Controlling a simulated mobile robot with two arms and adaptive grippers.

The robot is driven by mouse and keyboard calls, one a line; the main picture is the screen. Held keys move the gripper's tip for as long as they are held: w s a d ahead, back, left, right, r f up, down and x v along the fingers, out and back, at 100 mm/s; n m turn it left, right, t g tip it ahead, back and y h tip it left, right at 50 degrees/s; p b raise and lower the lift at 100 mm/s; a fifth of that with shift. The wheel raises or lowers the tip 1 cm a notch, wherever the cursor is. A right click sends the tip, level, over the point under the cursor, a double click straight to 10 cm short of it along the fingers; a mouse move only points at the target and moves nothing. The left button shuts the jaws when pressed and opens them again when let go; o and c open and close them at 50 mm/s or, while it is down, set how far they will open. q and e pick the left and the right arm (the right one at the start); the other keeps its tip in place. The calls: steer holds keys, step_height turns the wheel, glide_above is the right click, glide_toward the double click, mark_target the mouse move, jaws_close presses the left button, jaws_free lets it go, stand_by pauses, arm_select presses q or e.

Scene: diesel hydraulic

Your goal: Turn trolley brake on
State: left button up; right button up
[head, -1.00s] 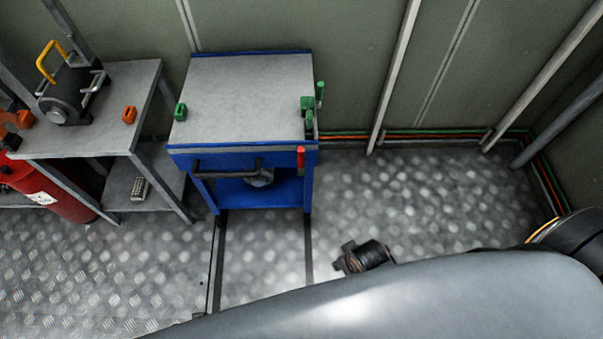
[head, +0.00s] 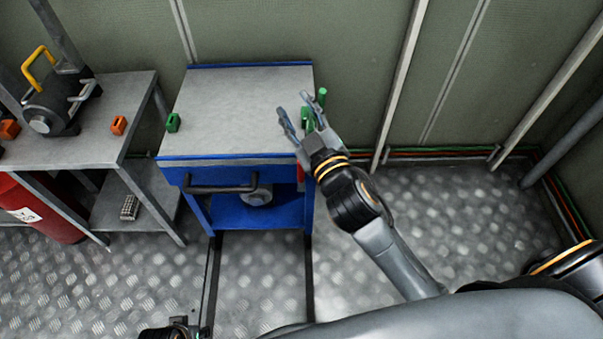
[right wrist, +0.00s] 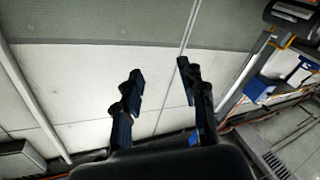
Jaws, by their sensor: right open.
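The blue trolley (head: 181,165) with a grey top stands against the wall in the head view, with a black push handle (head: 222,189) at its front. A red lever (head: 301,172) hangs at its front right corner, partly hidden by my right gripper. A green upright handle (head: 322,97) and a green block (head: 307,117) are at its right edge. My right gripper (head: 294,104) is open and empty, over the trolley's right edge close to the green block; its open fingers also show in the right wrist view (right wrist: 160,70). A dark part at the bottom edge seems to be my left gripper (head: 175,331), mostly cut off.
A metal table (head: 95,130) with a machine (head: 55,107) and an orange block (head: 119,125) stands left of the trolley. A red cylinder (head: 40,205) is under it. Pipes (head: 440,153) run along the wall base. The metal floor (head: 440,220) right of the trolley is clear.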

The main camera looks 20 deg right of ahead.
steer(key=s+a+r+n+g+y, duration=0.3)
steer(key=a+r+n+y, duration=1)
steer(key=a+n+y, duration=0.3)
steer(key=s+a+f+n+g+y, duration=0.3)
steer(key=s+a+n+g, duration=0.15)
steer(key=n+g, duration=0.75)
steer(key=n+g+h, duration=0.4)
steer(key=n+h, duration=0.1)
steer(key=h, duration=1.6)
glide_above(302, 174)
steer(key=f, duration=1)
steer(key=w+f, duration=0.1)
steer(key=f, duration=0.4)
steer(key=shift+f, duration=0.35)
step_height(302, 174, down, 13)
steer(key=shift+s+d+r+b, duration=0.1)
steer(key=shift+r+b, duration=0.05)
steer(key=shift+b, duration=0.85)
arm_select(q)
steer(key=w+v, duration=0.1)
steer(key=v, duration=0.6)
steer(key=shift+w+r, duration=0.2)
steer(key=shift+w, duration=0.3)
arm_select(e)
steer(key=shift+f, duration=0.4)
